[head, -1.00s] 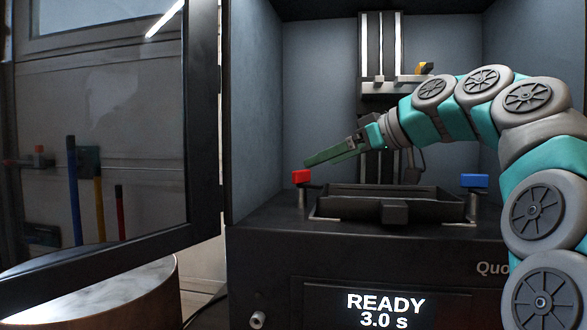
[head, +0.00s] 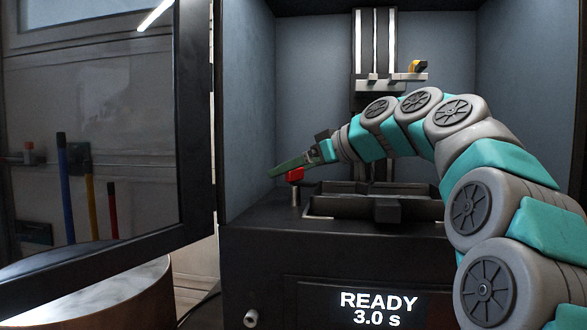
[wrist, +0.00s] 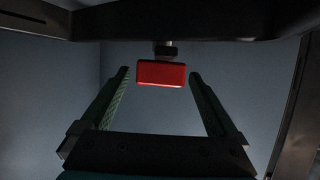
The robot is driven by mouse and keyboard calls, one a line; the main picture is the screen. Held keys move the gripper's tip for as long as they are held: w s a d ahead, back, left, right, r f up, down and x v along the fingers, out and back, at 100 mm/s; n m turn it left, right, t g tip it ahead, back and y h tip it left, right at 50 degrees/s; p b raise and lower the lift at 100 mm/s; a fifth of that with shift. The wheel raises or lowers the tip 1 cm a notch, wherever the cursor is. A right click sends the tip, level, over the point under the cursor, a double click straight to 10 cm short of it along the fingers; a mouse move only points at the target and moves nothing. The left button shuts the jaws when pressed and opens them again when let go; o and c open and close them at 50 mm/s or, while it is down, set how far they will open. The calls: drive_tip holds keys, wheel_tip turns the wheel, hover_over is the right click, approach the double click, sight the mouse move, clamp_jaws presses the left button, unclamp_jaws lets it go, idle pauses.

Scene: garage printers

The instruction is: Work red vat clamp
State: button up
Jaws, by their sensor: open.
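The red vat clamp (head: 295,175) is a small red block on a thin post at the left of the black vat (head: 345,205) inside the printer. In the wrist view the red clamp (wrist: 162,74) lies between the two fingertips, with a visible gap on each side. My gripper (head: 280,170) is open and reaches to the left, just behind and above the clamp in the head view; its two green fingers also show in the wrist view (wrist: 160,80). No contact with the clamp is visible. The blue clamp seen earlier is hidden behind my arm.
The printer's door (head: 90,130) stands open at the left. A vertical rail with a bracket (head: 388,85) and a yellow-black knob (head: 416,67) stands behind. A screen (head: 378,309) reads "READY 3.0 s". A round table (head: 100,295) is at lower left.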

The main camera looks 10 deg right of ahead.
drive_tip(key=c, duration=1.4)
drive_tip(key=shift+r+n+g+y, duration=0.1)
drive_tip(key=shift+n+g+y, duration=0.2)
drive_tip(key=shift+n, duration=0.1)
drive_tip(key=shift+n+g+y, duration=0.3)
drive_tip(key=shift+n+g, duration=0.1)
drive_tip(key=o, duration=1.4)
drive_tip(key=v, duration=0.7)
drive_tip(key=shift+s+d+b, duration=0.25)
drive_tip(key=shift+s+b, duration=0.05)
drive_tip(key=shift+s, duration=0.05)
